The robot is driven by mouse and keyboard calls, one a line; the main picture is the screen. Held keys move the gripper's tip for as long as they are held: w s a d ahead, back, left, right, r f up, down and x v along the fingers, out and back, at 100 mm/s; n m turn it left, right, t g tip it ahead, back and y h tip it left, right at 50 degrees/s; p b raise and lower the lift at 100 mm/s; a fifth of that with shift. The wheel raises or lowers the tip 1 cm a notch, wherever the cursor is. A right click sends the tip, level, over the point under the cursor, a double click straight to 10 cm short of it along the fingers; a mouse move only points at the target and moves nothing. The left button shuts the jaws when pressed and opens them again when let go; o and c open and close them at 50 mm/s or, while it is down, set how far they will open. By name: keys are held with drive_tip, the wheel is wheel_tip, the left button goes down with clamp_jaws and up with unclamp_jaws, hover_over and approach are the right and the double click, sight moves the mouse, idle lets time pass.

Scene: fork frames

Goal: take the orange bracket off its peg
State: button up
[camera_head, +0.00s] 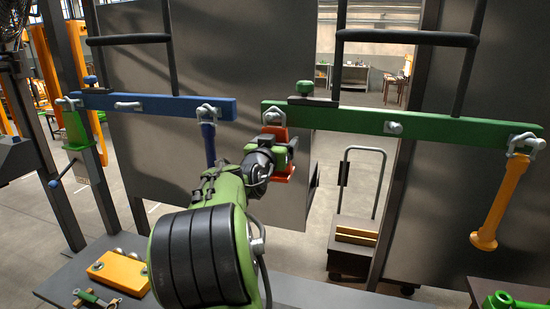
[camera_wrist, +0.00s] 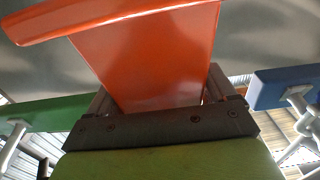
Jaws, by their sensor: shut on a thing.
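The orange bracket (camera_head: 279,132) is at the left end of the green bar (camera_head: 350,117), just below a silver peg with a loop (camera_head: 272,117). My gripper (camera_head: 284,152) is shut on the bracket and hides its middle part. In the wrist view the orange bracket (camera_wrist: 150,55) rises broad and flat from between the jaws, with a wide flange at its top left. The gripper's dark crosspiece (camera_wrist: 160,127) lies below it. Whether the bracket still bears on the peg cannot be told.
A blue bar (camera_head: 155,105) at left carries a hanging blue part (camera_head: 208,145) close to my arm. A yellow-orange part (camera_head: 500,205) hangs at the green bar's right end. A yellow block (camera_head: 120,272) lies on the bench at lower left. A cart (camera_head: 353,240) stands behind.

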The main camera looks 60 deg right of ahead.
drive_tip(key=shift+r, duration=0.55)
drive_tip(key=shift+a, duration=0.15)
drive_tip(key=shift+s+a+f+b, duration=0.1)
drive_tip(key=shift+s+a+b, duration=0.1)
drive_tip(key=shift+a+b, duration=0.75)
drive_tip(key=shift+s+a+b, duration=0.2)
drive_tip(key=shift+a+b, duration=0.35)
drive_tip(key=shift+a, duration=0.8)
drive_tip(key=shift+s+a+b, duration=0.2)
drive_tip(key=shift+a+b, duration=0.35)
drive_tip(key=shift+a, duration=0.65)
drive_tip(key=shift+s+a+b, duration=0.2)
drive_tip(key=shift+a+b, duration=0.35)
drive_tip(key=shift+a, duration=0.6)
